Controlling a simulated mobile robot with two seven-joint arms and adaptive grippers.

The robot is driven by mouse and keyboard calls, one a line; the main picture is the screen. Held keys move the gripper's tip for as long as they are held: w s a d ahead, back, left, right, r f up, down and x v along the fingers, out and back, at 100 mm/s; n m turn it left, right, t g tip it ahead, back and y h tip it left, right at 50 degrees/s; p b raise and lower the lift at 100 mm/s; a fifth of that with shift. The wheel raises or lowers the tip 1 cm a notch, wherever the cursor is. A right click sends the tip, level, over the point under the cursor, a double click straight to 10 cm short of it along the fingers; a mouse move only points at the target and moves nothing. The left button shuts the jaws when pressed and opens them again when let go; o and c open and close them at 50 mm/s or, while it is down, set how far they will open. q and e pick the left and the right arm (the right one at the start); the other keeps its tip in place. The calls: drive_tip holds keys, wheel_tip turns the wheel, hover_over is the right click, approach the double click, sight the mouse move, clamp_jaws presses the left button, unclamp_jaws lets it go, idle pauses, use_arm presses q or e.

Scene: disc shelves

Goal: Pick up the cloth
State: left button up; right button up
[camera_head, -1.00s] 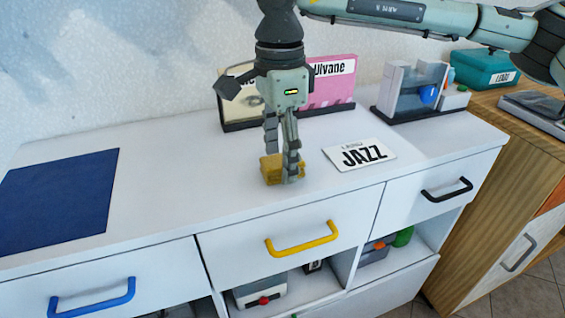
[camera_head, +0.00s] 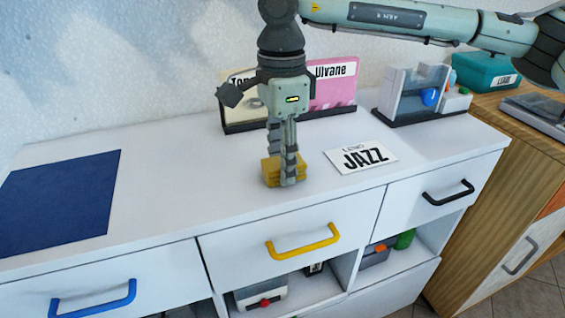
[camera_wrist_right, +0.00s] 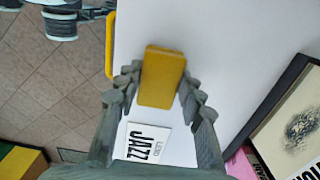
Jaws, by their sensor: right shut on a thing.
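The cloth is a yellow folded block (camera_head: 271,170) on the white cabinet top, near its front edge above the yellow handle. It also shows in the right wrist view (camera_wrist_right: 162,75), between the two fingers. My right gripper (camera_head: 285,181) points straight down and is shut on the cloth, one finger along each side. The fingers hide part of the cloth in the head view. The cloth appears to be still at the level of the cabinet top.
A JAZZ card (camera_head: 361,156) lies just right of the cloth. Behind the gripper stands a rack of record sleeves (camera_head: 335,84). A clear-sided device (camera_head: 415,92) stands at the back right. A dark blue mat (camera_head: 58,200) lies at the left, with bare white surface between.

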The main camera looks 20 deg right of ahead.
drive_tip(key=shift+r, duration=0.65)
wheel_tip(320, 180, up, 3)
drive_tip(key=shift+a+f+b, duration=0.1)
drive_tip(key=shift+b, duration=0.25)
use_arm(q)
drive_tip(key=r, duration=0.2)
drive_tip(key=r+b, duration=0.1)
drive_tip(key=r, duration=0.1)
drive_tip(key=shift+w+r, duration=0.1)
drive_tip(key=shift+w, duration=0.3)
use_arm(e)
drive_tip(key=s+a+r, duration=0.5)
drive_tip(key=a+r, duration=0.1)
drive_tip(key=a, duration=0.4)
drive_tip(key=shift+s+r, duration=0.25)
drive_tip(key=shift+r, duration=0.15)
drive_tip(key=shift+a, duration=0.1)
